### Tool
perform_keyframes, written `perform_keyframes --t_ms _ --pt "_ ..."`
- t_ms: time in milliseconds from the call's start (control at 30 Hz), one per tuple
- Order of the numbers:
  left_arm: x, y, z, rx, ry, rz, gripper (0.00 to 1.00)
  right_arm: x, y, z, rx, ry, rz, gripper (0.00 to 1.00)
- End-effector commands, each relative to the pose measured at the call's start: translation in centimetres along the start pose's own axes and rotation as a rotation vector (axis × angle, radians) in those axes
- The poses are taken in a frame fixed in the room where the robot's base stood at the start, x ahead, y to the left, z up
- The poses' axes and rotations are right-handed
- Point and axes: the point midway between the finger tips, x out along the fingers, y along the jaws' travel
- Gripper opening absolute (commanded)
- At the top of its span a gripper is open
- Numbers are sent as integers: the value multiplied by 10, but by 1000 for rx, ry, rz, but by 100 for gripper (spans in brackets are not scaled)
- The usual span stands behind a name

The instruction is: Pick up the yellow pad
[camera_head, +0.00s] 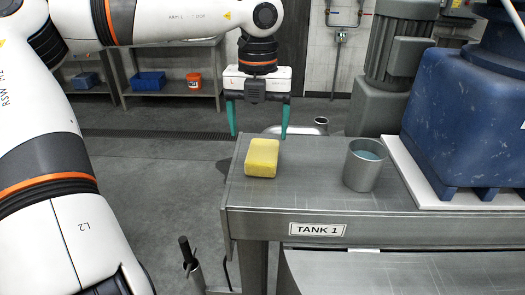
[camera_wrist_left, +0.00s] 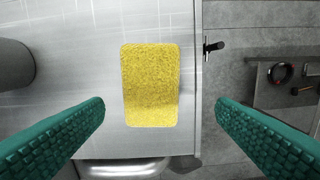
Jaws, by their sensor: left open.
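The yellow pad (camera_head: 262,158) lies flat on the grey metal table (camera_head: 300,205), close to its left end. In the left wrist view the yellow pad (camera_wrist_left: 151,85) shows whole, between the two green fingers and beyond their tips. My left gripper (camera_head: 259,118) points down with its green fingers spread apart and nothing between them. In the head view it is above and behind the pad, apart from it. In the left wrist view the open fingers of my left gripper (camera_wrist_left: 160,108) frame the pad on both sides. My right gripper is not in view.
A grey metal cup (camera_head: 362,170) stands right of the pad. A large blue container (camera_head: 450,130) on a white board (camera_head: 412,178) fills the table's right side. A grey motor housing (camera_head: 392,60) stands behind. Shelves with blue bins (camera_head: 148,81) are at the back left.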

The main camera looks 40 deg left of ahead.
Motion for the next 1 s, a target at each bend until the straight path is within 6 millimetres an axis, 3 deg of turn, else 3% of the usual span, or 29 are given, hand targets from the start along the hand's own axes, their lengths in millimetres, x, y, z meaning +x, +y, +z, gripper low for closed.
perform_keyframes --t_ms 167,300,433,733,1000 --pt "12 2 1 1 -5 0 80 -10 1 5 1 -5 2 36" --pt "32 8 3 2 -8 0 80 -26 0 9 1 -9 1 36" --pt "50 7 2 -1 -4 1 80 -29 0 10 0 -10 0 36" --pt "56 8 1 -2 0 3 80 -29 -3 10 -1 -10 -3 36" --pt "56 8 1 -2 0 3 36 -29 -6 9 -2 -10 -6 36"
